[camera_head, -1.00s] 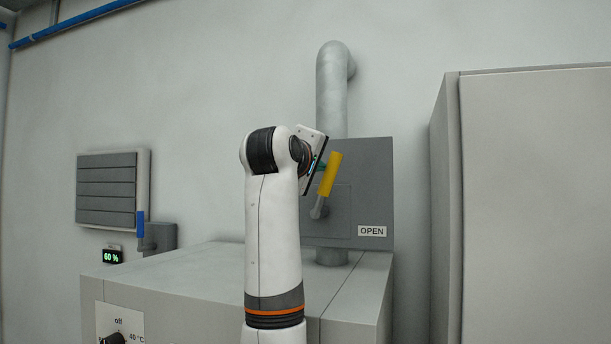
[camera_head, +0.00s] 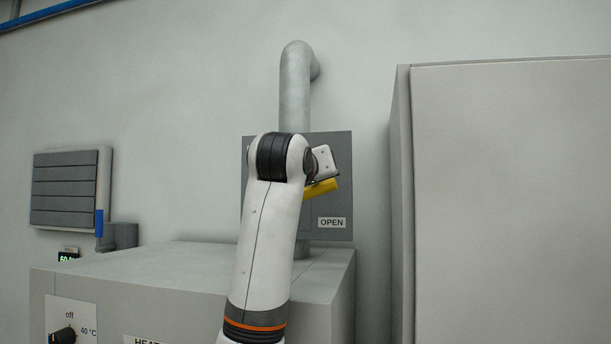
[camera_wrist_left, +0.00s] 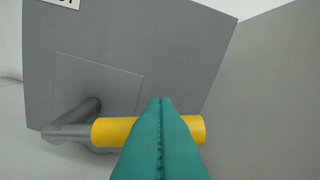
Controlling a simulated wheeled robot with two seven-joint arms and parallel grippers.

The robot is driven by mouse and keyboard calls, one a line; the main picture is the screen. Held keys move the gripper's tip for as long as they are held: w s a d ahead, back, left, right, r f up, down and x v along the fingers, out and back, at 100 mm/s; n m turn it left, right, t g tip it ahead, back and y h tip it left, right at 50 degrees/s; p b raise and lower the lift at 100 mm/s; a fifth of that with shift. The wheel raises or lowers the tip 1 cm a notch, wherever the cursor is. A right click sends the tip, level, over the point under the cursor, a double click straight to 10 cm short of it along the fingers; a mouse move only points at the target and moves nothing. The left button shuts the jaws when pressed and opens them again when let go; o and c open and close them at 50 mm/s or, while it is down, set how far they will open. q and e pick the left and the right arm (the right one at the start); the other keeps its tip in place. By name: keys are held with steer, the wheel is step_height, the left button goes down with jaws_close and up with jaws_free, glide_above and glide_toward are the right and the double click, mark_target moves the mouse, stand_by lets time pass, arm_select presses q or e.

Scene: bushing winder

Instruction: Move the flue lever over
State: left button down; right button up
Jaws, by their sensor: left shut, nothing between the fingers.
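The flue lever (camera_head: 322,188) has a yellow handle, partly hidden behind my left wrist in the head view, and points to the right, close to level, above the OPEN label (camera_head: 332,223). In the left wrist view the yellow handle (camera_wrist_left: 112,131) lies across the picture, joined to a grey arm and pivot at its left. My left gripper (camera_wrist_left: 161,103) shows there as teal fingers shut together with nothing between them. They overlap the handle in the picture; whether they touch it I cannot tell. My right gripper is not in view.
The grey panel (camera_head: 340,160) carries the lever in front of the flue pipe (camera_head: 295,90). A heater cabinet (camera_head: 180,265) stands below. A tall cabinet (camera_head: 500,200) rises at the right. A louvre with a blue-handled lever (camera_head: 99,223) is at the left.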

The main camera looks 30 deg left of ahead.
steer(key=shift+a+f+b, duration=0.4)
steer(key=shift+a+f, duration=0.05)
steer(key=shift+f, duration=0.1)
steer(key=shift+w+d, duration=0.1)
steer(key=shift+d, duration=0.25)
